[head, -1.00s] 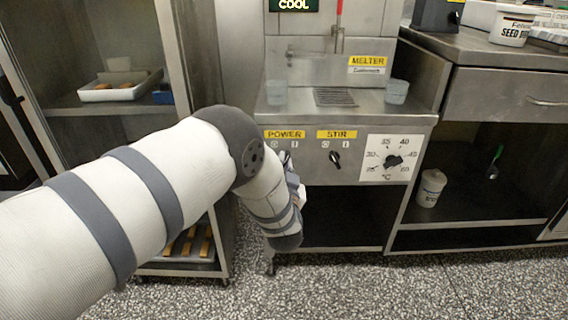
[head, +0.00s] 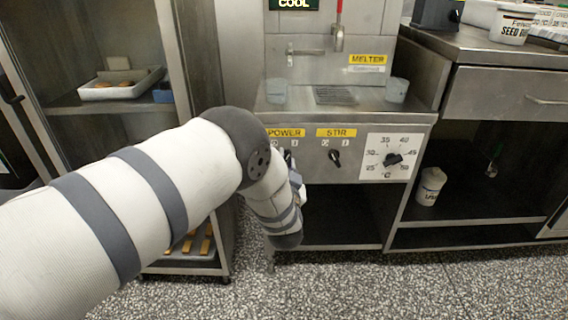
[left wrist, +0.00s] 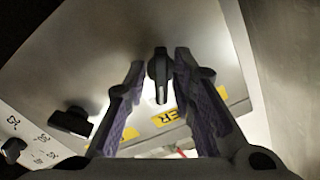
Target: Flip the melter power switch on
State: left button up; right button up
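The melter (head: 350,108) stands in the middle of the head view, with a yellow POWER label (head: 286,132) on its front panel. The power switch is a dark knob (left wrist: 159,78) in the left wrist view, pointing along the picture's vertical. In the head view it is largely hidden by my left arm. My left gripper (left wrist: 160,62) is open, with one finger on each side of the knob. I cannot tell whether either finger touches it. The gripper also shows in the head view (head: 297,185), close to the panel below the POWER label. My right gripper is out of view.
The STIR knob (head: 335,157) and the temperature dial (head: 393,159) sit to the right on the same panel. A rack with a white tray (head: 122,84) is left; a steel counter (head: 490,45) is right.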

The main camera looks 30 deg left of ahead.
pick_arm(q)
jog(key=shift+a, duration=0.1)
jog(key=v, duration=1.2)
